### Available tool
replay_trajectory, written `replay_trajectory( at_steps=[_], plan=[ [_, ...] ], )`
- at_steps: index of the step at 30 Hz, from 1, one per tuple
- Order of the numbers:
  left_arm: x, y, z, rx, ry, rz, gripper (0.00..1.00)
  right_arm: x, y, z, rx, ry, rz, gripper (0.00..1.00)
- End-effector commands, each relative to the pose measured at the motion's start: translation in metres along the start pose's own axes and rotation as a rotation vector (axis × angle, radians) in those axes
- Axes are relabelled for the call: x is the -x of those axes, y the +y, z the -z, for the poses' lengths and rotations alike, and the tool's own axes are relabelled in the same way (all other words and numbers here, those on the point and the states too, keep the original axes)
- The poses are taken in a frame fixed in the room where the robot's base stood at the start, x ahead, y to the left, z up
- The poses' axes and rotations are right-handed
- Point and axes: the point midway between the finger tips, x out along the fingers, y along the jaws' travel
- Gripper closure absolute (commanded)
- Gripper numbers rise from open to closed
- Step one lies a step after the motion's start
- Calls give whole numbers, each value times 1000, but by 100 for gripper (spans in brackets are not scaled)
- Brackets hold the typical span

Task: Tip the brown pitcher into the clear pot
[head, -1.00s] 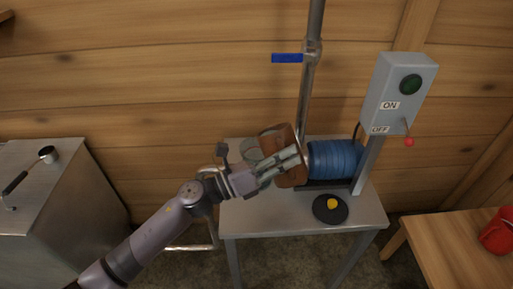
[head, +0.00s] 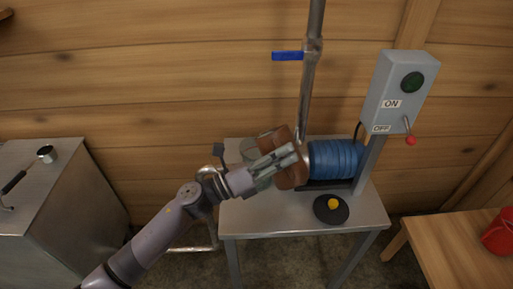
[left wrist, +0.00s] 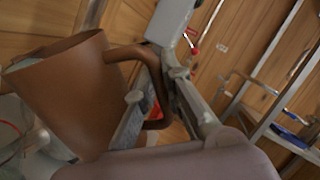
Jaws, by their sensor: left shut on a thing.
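The brown pitcher (head: 290,179) is in my left gripper (head: 285,160), above the small metal table in the head view. The gripper is shut on its handle, which shows in the left wrist view beside the pitcher's body (left wrist: 72,95). The pitcher is tilted, and the fingers cover part of it. The clear pot (head: 256,146) stands on the table behind the gripper and pitcher, partly hidden by them. I cannot tell whether anything is flowing from the pitcher. My right gripper is in neither view.
A blue ribbed cylinder (head: 335,159) is close to the pitcher's right. A black disc with a yellow knob (head: 331,209) lies at the table's front. A grey switch box (head: 397,92) and a pipe (head: 307,90) rise behind. A red container (head: 499,234) sits far right.

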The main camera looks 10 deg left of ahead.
Motion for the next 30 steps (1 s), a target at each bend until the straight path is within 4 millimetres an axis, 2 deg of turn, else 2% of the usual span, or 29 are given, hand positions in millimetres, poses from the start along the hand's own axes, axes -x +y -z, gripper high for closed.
replay_trajectory(
  at_steps=[30],
  plan=[
    [3,5,-6,103,-45,23,100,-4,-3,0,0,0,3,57]
  ],
)
